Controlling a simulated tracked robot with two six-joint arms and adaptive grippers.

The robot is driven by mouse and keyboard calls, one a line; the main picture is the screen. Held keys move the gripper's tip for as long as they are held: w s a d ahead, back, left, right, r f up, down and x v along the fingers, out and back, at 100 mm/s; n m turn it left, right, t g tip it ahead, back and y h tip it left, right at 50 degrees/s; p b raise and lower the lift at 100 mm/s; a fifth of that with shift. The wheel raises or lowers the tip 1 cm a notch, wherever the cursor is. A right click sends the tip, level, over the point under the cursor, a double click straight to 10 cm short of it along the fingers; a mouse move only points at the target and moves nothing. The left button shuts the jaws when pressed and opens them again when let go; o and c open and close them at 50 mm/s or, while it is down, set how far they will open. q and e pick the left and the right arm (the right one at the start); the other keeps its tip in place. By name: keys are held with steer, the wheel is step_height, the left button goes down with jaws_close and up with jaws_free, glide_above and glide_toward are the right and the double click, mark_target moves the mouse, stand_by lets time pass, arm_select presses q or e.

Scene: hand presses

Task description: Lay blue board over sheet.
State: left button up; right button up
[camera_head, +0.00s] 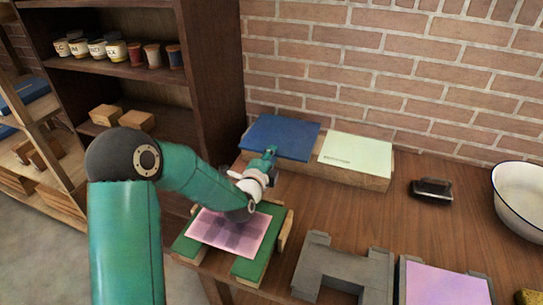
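The blue board (282,134) lies flat on the left part of a low wooden stand by the brick wall. A pink sheet (222,230) with a darker checked pattern lies across a press bed with green pads (253,266), at the table's left front. My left gripper (269,155) is at the front edge of the blue board, above and behind the pink sheet. Its fingers are small and partly overlap each other here, so I cannot tell whether they are apart or touch the board. My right gripper is out of view.
A pale green board (357,154) lies on the same stand (345,179). A grey press frame (345,268), a purple sheet (443,284), a black block-like tool (432,189), a white bowl (522,203) and a yellow sponge (529,297) are to the right. The table's middle is clear.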

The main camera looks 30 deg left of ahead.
arm_select(q)
steer(key=shift+w+a, duration=0.1)
steer(key=shift+w, duration=0.25)
steer(key=shift+s, duration=0.1)
jaws_close()
steer(key=shift+r+p, duration=0.35)
steer(key=shift+r, duration=1.15)
